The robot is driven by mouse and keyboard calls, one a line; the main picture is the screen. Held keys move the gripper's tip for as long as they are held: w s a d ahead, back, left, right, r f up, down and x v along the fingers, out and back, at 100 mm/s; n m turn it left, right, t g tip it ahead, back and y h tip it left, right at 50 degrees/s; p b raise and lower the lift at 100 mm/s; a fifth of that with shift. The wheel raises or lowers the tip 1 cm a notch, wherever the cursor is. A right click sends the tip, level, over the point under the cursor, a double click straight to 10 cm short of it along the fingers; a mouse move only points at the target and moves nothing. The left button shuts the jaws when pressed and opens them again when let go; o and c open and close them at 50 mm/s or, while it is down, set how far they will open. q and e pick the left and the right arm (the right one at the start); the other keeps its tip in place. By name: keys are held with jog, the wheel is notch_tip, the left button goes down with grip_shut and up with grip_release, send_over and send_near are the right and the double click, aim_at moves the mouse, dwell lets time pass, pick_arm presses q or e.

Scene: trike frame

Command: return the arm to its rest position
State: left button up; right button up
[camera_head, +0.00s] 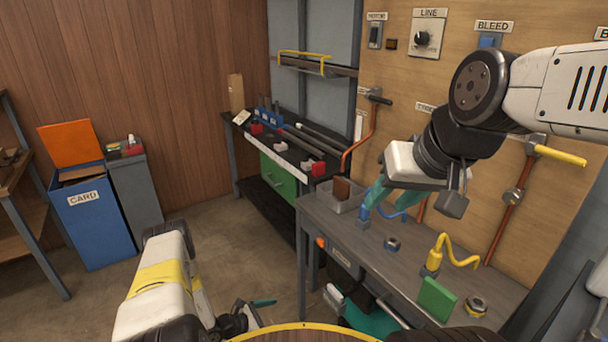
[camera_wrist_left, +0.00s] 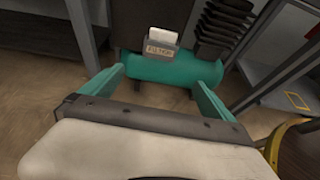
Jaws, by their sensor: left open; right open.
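My left arm, white with a yellow band, comes in low at the left of the head view. Its left gripper (camera_head: 258,312) hangs low over the floor, left of the workbench, partly hidden by the arm. In the left wrist view my left gripper (camera_wrist_left: 166,78) has its two teal fingers apart with nothing between them. My right arm reaches in from the upper right. Its right gripper (camera_head: 382,188) points down over the back left of the workbench (camera_head: 345,228), teal fingers near a blue fitting (camera_head: 364,216); whether they touch it I cannot tell.
A teal cylinder (camera_wrist_left: 150,68) lies beyond the left fingers. A blue CARD bin (camera_head: 92,225) stands at the left. Open floor lies between.

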pick_arm(q)
jog(key=w+r+m+g, duration=0.25)
jog(key=r+m, duration=0.25)
jog(key=r, duration=0.9)
jog(key=w+r+m+g, duration=0.25)
jog(key=r+m, duration=0.25)
jog(key=r, duration=0.9)
notch_tip(320, 180, up, 12)
jog(key=s+d+m+g+y, duration=0.1)
jog(key=s+m, duration=0.2)
jog(key=m, duration=0.1)
jog(key=s+r+m+y, duration=0.5)
jog(key=s+r, duration=0.5)
jog(key=r, duration=0.5)
jog(key=s+a+r+m+t+y, duration=0.1)
jog(key=s+a+r+m+t, duration=0.1)
jog(key=s, duration=0.4)
jog(key=s+a+r+m+t+y, duration=0.2)
jog(key=s+a+r+m+t, duration=0.1)
jog(key=s+r, duration=0.3)
jog(key=shift+s+a+r+m, duration=0.15)
jog(key=shift+s+a+m, duration=0.35)
jog(key=shift+s, duration=0.15)
